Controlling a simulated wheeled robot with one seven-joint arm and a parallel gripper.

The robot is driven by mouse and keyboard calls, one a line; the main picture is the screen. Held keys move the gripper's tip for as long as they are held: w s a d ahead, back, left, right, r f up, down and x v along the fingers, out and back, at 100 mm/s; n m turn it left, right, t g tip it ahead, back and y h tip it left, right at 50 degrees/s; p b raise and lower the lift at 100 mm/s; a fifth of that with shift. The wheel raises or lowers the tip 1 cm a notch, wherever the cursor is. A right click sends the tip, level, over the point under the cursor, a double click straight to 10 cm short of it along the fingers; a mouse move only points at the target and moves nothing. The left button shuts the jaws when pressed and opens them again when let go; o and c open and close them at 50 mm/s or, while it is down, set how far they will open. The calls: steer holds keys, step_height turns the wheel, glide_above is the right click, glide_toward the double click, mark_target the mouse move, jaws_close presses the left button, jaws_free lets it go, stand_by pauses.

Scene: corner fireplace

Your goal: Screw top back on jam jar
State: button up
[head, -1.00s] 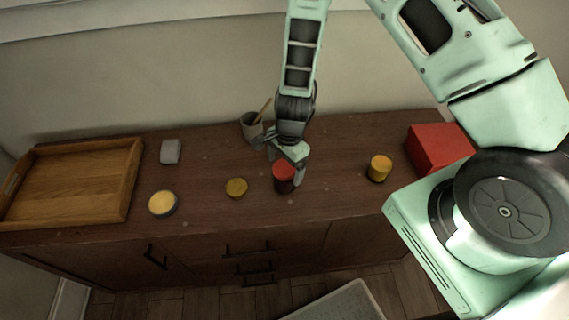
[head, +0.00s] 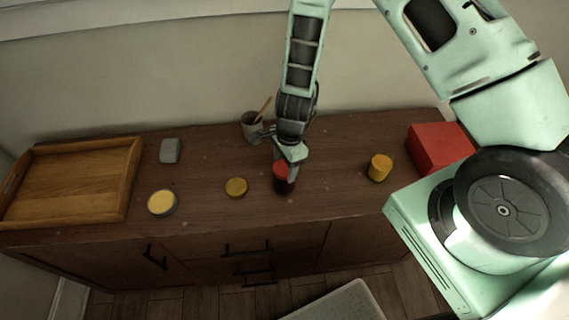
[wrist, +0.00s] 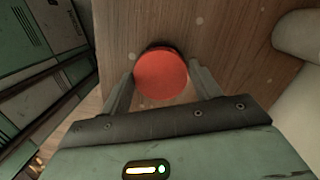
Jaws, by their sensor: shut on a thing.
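The jam jar (head: 284,187) is a small dark red jar standing upright near the middle of the dresser top. Its round red top (head: 280,170) is over the jar's mouth; whether it is threaded tight cannot be told. My gripper (head: 285,164) reaches down from behind and is shut on the red top. In the wrist view, the red top (wrist: 160,76) lies between my gripper's two fingers (wrist: 160,72), one on each side. The top hides the jar body in that view.
A low yellow round piece (head: 236,188) and a yellow-topped tin (head: 162,203) stand left. A wooden tray (head: 133,180) and grey block (head: 170,150) are farther left. A cup with a stick (head: 251,130) is behind. A yellow jar (head: 380,170) and red box (head: 437,148) stand right.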

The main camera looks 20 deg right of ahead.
steer(key=shift+m, duration=0.3)
steer(key=shift+s+f, duration=0.1)
steer(key=m+b, duration=0.1)
steer(key=m, duration=0.2)
steer(key=shift+f+m, duration=0.1)
steer(key=shift+m, duration=0.2)
steer(key=shift+m+t+b, duration=0.3)
steer(key=shift+m+b, duration=0.1)
steer(key=shift+m, duration=0.3)
steer(key=o, duration=1.1)
steer(key=shift+o, duration=0.2)
steer(key=shift+r, duration=0.2)
